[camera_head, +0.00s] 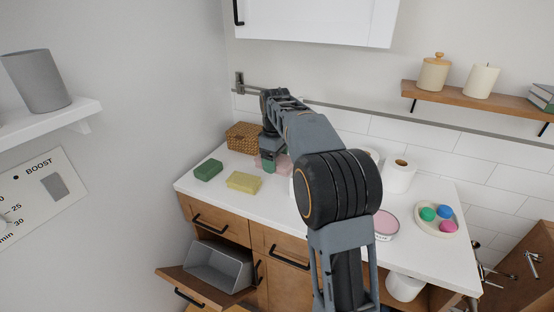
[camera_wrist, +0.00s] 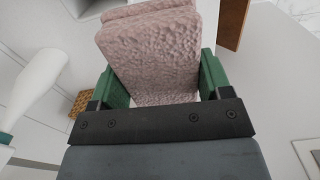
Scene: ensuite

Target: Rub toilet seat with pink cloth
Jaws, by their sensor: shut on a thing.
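The pink cloth (camera_wrist: 155,55) is a folded, bumpy-textured piece. It sits between the green fingers of my gripper (camera_wrist: 160,88) in the wrist view. My gripper (camera_head: 268,161) is shut on it. In the head view the gripper is over the back left of the white counter, and part of the pink cloth (camera_head: 284,166) shows beside the fingers. My arm hides much of that area, and I cannot tell whether the cloth touches the counter. The toilet seat is not in either view.
On the counter (camera_head: 250,208) are a wicker basket (camera_head: 243,137), a green block (camera_head: 208,170), a yellow block (camera_head: 244,182), a white roll (camera_head: 399,176), a pink-topped tin (camera_head: 385,224) and a dish (camera_head: 454,228) of coloured balls. Below, a grey bin (camera_head: 219,266) stands in an open drawer.

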